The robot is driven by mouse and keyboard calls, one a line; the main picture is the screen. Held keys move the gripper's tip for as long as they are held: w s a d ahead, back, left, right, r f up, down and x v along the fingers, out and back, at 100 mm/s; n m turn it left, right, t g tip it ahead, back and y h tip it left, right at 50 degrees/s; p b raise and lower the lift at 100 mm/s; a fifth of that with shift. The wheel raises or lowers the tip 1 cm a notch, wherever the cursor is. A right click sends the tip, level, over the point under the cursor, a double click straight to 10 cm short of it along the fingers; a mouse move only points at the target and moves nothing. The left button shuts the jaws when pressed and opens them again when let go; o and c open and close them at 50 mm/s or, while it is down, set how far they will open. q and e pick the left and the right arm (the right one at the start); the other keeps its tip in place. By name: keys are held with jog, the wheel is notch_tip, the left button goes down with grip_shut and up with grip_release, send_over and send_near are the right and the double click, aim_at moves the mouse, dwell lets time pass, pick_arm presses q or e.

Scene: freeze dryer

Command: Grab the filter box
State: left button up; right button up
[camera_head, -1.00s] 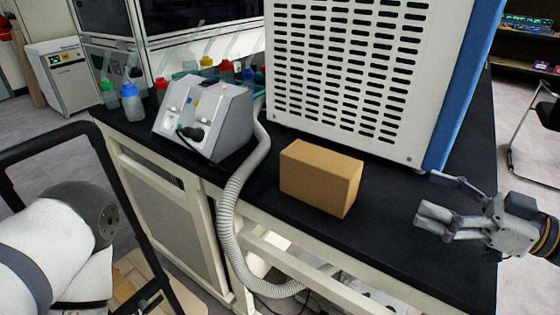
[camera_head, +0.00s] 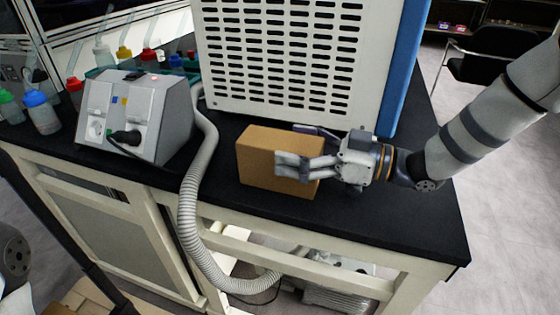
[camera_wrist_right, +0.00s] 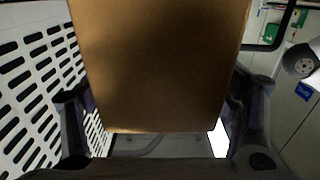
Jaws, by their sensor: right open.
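The filter box, a plain brown cardboard box (camera_head: 262,158), stands on the black bench top in front of the white vented machine. My right gripper (camera_head: 300,150) comes in from the right, with its fingers at the box's right end, one on the near side and one on the far side. In the right wrist view the box (camera_wrist_right: 158,65) fills the middle between the two open fingers (camera_wrist_right: 155,120). Whether the fingers touch the box is not clear. My left gripper is out of view.
The white vented machine (camera_head: 300,55) stands close behind the box. A grey unit (camera_head: 140,115) with a plug and a ribbed hose (camera_head: 190,200) is to the left, beside several colour-capped bottles. The bench top (camera_head: 410,215) is clear at the right front.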

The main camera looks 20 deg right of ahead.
jog(key=shift+w+a, duration=0.4)
jog(key=shift+a, duration=0.2)
jog(key=shift+r, duration=0.1)
jog(key=c, duration=1.5)
jog(key=shift+o, duration=0.2)
